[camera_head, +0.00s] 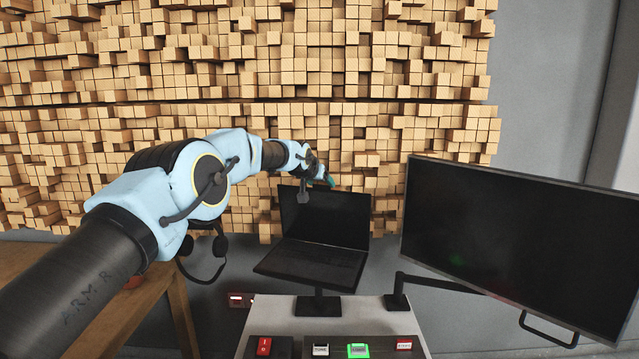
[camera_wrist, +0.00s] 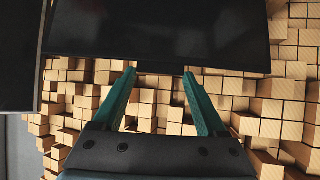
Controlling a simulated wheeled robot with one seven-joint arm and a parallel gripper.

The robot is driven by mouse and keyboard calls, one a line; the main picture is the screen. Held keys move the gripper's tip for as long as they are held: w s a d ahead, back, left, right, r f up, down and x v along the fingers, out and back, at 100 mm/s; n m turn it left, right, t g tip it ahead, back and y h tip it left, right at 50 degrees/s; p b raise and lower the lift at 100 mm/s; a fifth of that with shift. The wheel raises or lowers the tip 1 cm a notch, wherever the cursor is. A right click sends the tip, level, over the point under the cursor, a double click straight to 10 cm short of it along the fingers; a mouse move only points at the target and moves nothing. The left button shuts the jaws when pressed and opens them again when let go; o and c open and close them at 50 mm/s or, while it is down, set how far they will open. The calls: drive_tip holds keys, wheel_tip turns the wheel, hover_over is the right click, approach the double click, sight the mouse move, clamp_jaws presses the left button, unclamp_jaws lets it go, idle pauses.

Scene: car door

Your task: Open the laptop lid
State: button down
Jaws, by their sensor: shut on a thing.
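The black laptop stands open on a small stand in the head view. Its lid (camera_head: 326,218) is raised, about upright or leaning back, behind the keyboard base (camera_head: 310,262). My gripper (camera_head: 329,181) is at the top edge of the lid, near the middle. In the wrist view the teal fingers of my gripper (camera_wrist: 158,76) reach the edge of the dark lid (camera_wrist: 160,32). The fingers look spaced apart there, with their tips at the lid's edge. The gripper is shut on the lid. The exact contact is hard to see.
A large black monitor (camera_head: 520,245) on an arm stands to the right. A white table (camera_head: 370,312) carries the laptop stand (camera_head: 317,303) and a front row of buttons (camera_head: 358,350). A wooden table (camera_head: 150,310) is at left. A wall of wooden blocks (camera_head: 250,80) rises behind.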

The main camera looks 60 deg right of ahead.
drive_tip(key=shift+c, duration=1.3)
unclamp_jaws()
drive_tip(key=shift+r, duration=0.45)
drive_tip(key=shift+o, duration=1.3)
drive_tip(key=shift+f, duration=0.25)
drive_tip(key=shift+a, duration=0.1)
drive_tip(key=b+v, duration=0.6)
drive_tip(key=v, duration=0.4)
drive_tip(key=shift+a+r+b, duration=0.2)
drive_tip(key=shift+a+b, duration=0.05)
drive_tip(key=shift+b, duration=0.05)
drive_tip(key=shift+s, duration=0.1)
